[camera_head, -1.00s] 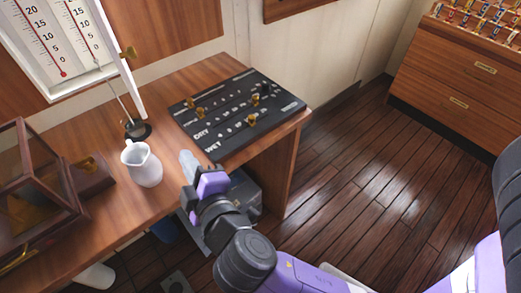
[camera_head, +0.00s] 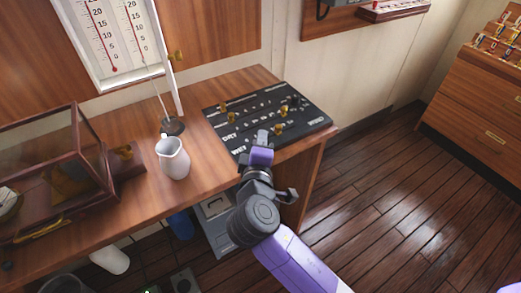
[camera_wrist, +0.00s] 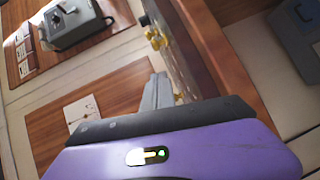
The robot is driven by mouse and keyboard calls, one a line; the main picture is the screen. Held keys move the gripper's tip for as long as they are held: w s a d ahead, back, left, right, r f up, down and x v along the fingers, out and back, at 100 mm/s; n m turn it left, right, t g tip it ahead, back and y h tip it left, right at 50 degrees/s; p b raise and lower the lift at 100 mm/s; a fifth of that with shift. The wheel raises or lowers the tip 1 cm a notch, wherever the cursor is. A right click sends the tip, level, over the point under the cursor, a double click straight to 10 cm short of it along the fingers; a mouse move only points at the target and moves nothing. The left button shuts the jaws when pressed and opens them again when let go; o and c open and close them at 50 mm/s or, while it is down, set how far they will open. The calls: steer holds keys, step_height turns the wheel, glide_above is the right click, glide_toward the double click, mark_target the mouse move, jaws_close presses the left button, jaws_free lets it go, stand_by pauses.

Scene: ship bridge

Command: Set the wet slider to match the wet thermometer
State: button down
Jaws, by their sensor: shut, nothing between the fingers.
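The black slider panel (camera_head: 215,123) lies on the wooden desk, with rows marked DRY and WET at its near edge. A brass knob (camera_head: 278,129) stands near the WET row, seemingly the wet slider. My gripper (camera_head: 263,136) is shut and empty over the panel's near edge, left of this knob; whether it touches the panel is unclear. In the wrist view the fingers (camera_wrist: 158,88) point toward brass knobs (camera_wrist: 154,38). The thermometer board (camera_head: 128,45) on the wall carries two red columns, cut off at the top; I cannot tell which is wet.
A white jug (camera_head: 173,160) stands on the desk (camera_head: 200,190) left of my gripper. A glass-sided wooden case (camera_head: 55,165) is further left. Clear floor (camera_head: 390,190) lies to the right.

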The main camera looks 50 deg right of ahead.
mark_target(278, 130)
steer(key=shift+s+d+f+p, duration=0.15)
steer(key=shift+d+f, duration=0.1)
steer(key=shift+d, duration=0.8)
steer(key=shift+w+d+f+p, duration=0.15)
steer(key=shift+d+f, duration=0.1)
steer(key=shift+d, duration=0.8)
steer(key=shift+s, duration=0.1)
